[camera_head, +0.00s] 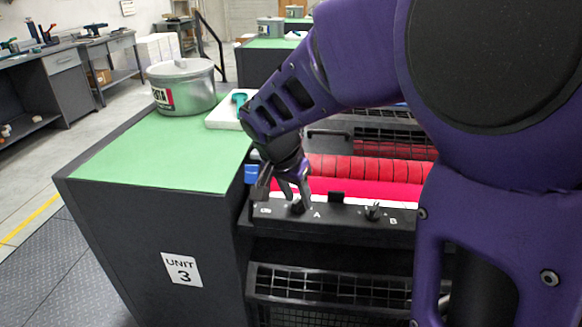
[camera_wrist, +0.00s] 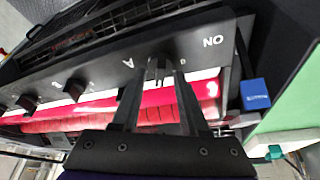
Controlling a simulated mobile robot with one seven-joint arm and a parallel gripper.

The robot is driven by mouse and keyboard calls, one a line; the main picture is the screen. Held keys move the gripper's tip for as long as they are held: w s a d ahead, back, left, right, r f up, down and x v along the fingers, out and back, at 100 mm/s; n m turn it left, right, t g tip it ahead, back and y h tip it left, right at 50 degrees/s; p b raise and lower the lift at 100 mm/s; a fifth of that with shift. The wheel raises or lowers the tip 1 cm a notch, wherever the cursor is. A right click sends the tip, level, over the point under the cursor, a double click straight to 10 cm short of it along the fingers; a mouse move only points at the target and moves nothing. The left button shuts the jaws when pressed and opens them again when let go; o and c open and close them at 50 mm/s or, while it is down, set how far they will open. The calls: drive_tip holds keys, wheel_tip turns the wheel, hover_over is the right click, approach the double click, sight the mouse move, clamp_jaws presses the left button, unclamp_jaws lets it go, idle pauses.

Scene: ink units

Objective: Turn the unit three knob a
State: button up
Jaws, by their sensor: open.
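Unit three is the dark cabinet with the "UNIT 3" sign (camera_head: 182,269) in the head view. Its black control strip carries knob A (camera_head: 298,208), beside a white letter A, and knob B (camera_head: 373,213) further right. My gripper (camera_head: 294,194) is at knob A, pointing down at the strip. In the wrist view my gripper (camera_wrist: 158,82) is open, with one finger on each side of knob A (camera_wrist: 157,68). The fingers partly hide the knob. I cannot tell whether they touch it.
Red rollers (camera_head: 370,170) lie just behind the strip. A blue block (camera_wrist: 255,94) sits by the strip's end. A metal pot (camera_head: 182,88) and a white tray (camera_head: 226,112) stand on the green top (camera_head: 140,160). More knobs (camera_wrist: 75,88) stick out along the strip.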

drive_tip(key=shift+c, duration=0.3)
clamp_jaws()
